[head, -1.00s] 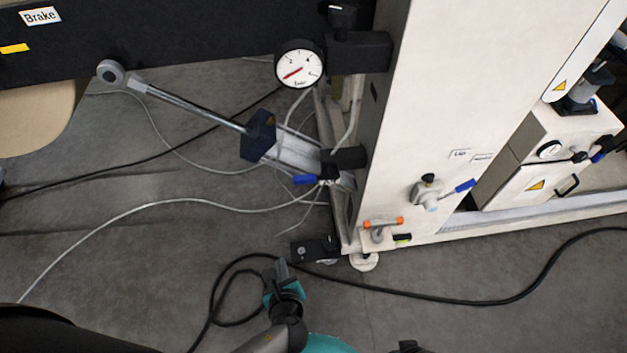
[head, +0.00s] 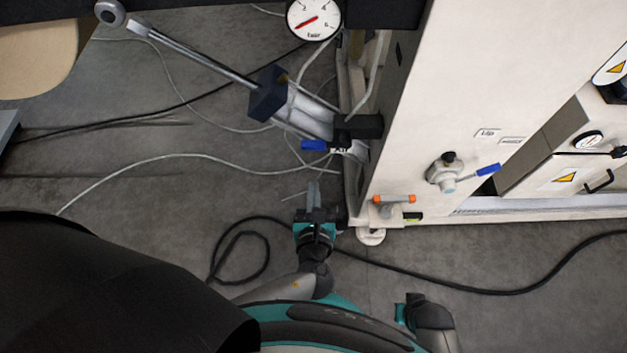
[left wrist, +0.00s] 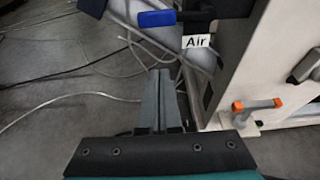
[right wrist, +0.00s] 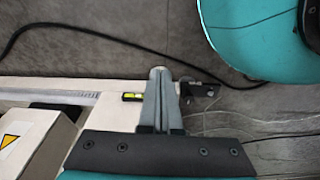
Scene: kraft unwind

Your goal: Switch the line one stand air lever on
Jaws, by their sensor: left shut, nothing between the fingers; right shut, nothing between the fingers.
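A blue lever handle (head: 314,145) sits on the stand's side by the air cylinder. In the left wrist view this blue lever (left wrist: 157,18) lies at the top, just left of a white label reading "Air" (left wrist: 196,41). A second blue lever (head: 487,170) is on a valve on the stand's white front panel. My left gripper (head: 313,190) is shut and empty, below the first lever and apart from it. Its fingers show in the left wrist view (left wrist: 160,100). My right gripper (right wrist: 161,100) is shut and empty, low near the stand's base; its fingertips are not clear in the head view.
A pressure gauge (head: 314,18) is above the lever. A cylinder rod (head: 195,55) reaches out left. An orange-ended handle (head: 393,199) sits at the stand's foot. Cables (head: 242,250) lie on the grey floor.

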